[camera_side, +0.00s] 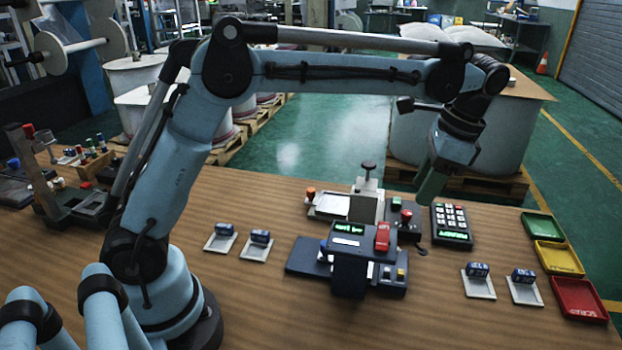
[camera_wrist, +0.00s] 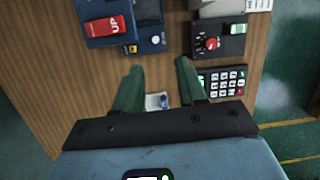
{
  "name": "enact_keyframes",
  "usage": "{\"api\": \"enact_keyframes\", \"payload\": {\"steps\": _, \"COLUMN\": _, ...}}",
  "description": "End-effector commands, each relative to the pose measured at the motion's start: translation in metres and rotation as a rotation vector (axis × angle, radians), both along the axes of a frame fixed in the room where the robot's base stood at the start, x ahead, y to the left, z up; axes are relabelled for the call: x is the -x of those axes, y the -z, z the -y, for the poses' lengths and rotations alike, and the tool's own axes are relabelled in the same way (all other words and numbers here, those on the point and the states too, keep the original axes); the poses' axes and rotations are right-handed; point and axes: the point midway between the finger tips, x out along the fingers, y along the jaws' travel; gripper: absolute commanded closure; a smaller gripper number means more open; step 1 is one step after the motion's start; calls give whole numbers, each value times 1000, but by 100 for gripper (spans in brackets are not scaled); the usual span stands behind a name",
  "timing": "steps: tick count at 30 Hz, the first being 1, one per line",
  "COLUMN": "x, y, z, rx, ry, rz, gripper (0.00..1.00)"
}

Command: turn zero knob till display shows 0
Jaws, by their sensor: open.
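In the side view the red knob (camera_side: 406,215) stands left of the keypad. My gripper (camera_wrist: 157,80) is open, with two green fingers apart and nothing between them. In the wrist view the knob lies above and right of the fingertips, apart from them. In the side view my gripper (camera_side: 428,186) hangs above the table, just right of the knob box.
A keypad (camera_side: 451,226) stands right of the knob box. A dark machine with a red UP switch (camera_wrist: 105,28) stands to its left. Green (camera_side: 541,228), yellow (camera_side: 558,258) and red (camera_side: 580,298) trays line the right edge. Small plates with blue items lie about; open wood lies in front.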

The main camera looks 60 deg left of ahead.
Motion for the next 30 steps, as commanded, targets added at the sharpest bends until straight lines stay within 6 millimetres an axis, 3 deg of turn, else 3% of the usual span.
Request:
{"api": "enact_keyframes", "payload": {"steps": 11, "x": -15, "y": 25, "z": 20, "rx": -46, "ry": 105, "rz": -157, "gripper": 59}}
{"api": "enact_keyframes", "payload": {"steps": 17, "x": -12, "y": 36, "z": 16, "rx": -47, "ry": 106, "rz": -160, "gripper": 59}}
{"api": "enact_keyframes", "payload": {"steps": 30, "x": 7, "y": 98, "z": -2, "rx": -46, "ry": 105, "rz": -157, "gripper": 59}}
